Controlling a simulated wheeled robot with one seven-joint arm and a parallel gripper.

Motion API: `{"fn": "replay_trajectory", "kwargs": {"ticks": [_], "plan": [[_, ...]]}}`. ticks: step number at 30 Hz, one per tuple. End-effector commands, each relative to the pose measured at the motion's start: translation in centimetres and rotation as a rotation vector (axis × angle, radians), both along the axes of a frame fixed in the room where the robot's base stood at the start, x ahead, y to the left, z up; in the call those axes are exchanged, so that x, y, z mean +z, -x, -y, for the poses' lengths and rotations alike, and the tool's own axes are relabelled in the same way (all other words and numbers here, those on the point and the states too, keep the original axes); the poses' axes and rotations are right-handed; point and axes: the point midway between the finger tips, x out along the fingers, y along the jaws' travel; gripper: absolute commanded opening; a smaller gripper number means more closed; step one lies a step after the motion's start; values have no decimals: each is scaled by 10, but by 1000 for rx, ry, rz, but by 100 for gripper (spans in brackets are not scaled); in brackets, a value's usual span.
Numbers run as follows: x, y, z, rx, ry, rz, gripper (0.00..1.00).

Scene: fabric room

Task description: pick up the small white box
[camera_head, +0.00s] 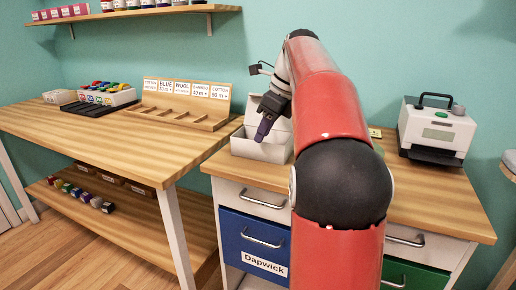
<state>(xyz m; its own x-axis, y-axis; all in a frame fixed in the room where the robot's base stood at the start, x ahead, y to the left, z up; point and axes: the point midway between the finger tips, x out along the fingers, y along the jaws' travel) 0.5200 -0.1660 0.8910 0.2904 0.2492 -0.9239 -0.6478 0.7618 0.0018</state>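An open white box (247,149) with its lid raised at the back stands on the wooden top of the drawer cabinet. My gripper (264,130) points down over the open box. A dark purple shape shows at its tip; I cannot tell whether this is the fingers or a held thing. The gap between the fingers is not visible, and my arm covers the area to the right of the box.
A wooden rack (180,116) with labelled slots and a white tray of coloured spools (106,96) stand on the long table (95,135). A white machine (437,129) stands right on the cabinet top (440,195).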

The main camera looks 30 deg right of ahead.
Motion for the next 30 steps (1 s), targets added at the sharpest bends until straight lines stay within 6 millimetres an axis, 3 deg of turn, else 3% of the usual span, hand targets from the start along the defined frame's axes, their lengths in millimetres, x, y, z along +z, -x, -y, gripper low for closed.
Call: {"fn": "replay_trajectory", "kwargs": {"ticks": [9, 19, 25, 30], "plan": [[-42, -14, -13, 2, 1, -1, 28], [-47, -16, -15, 2, 2, 1, 28], [-47, -16, -15, 2, 2, 1, 2], [-47, -16, -15, 2, 2, 1, 0]]}}
